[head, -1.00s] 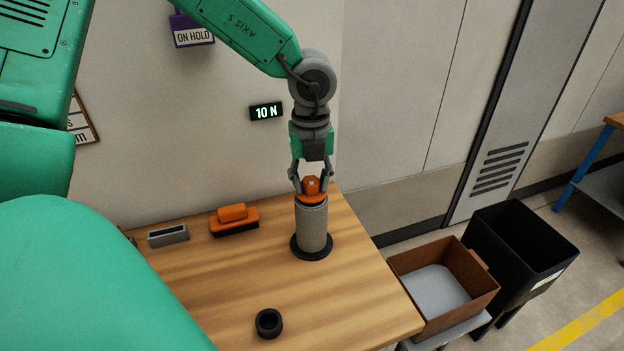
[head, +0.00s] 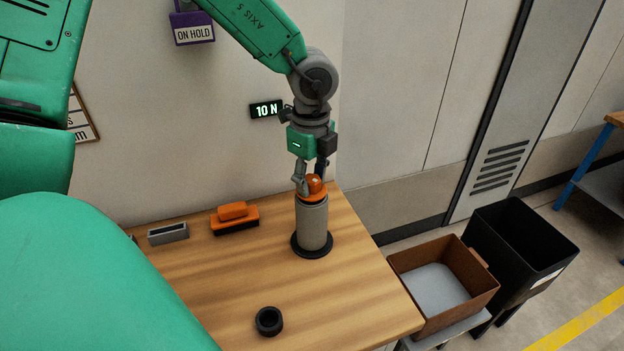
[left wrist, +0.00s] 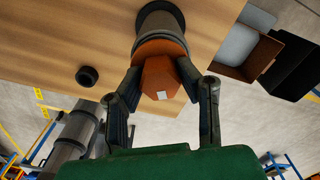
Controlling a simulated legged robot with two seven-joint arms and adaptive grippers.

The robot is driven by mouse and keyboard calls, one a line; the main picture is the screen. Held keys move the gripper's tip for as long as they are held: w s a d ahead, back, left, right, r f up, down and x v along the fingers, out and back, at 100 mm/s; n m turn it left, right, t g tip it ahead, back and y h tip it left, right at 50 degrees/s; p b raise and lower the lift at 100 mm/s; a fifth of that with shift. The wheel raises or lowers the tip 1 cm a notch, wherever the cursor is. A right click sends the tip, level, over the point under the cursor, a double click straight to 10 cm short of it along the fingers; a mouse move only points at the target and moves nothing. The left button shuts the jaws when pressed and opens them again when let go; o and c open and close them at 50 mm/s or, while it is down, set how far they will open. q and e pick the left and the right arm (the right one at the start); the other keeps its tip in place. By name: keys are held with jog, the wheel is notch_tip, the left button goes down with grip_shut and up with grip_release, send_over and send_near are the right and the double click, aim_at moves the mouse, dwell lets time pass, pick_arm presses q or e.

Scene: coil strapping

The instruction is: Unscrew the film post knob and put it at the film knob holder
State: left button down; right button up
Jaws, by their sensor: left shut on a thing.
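The orange film post knob (head: 316,185) sits on top of the upright grey post (head: 312,226), which stands on a black round base on the wooden table. My left gripper (head: 309,185) comes down from above and is shut on the knob. In the left wrist view the two fingers lie on either side of the faceted orange knob (left wrist: 161,80), which has a small white mark. A black ring (head: 269,321) lies at the table's front; I cannot tell whether it is the film knob holder. My right gripper is not in view.
An orange block with a black underside (head: 234,218) and a grey slotted block (head: 168,234) stand at the table's back left. A brown bin (head: 470,318) and a black bin (head: 545,262) are right of the table. A display (head: 266,110) reads 10 N.

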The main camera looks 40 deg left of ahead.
pick_arm(q)
jog(key=n, duration=0.8)
jog(key=shift+d, duration=0.1)
jog(key=shift+n, duration=1)
jog(key=c, duration=1.1)
grip_release()
jog(key=shift+o, duration=0.2)
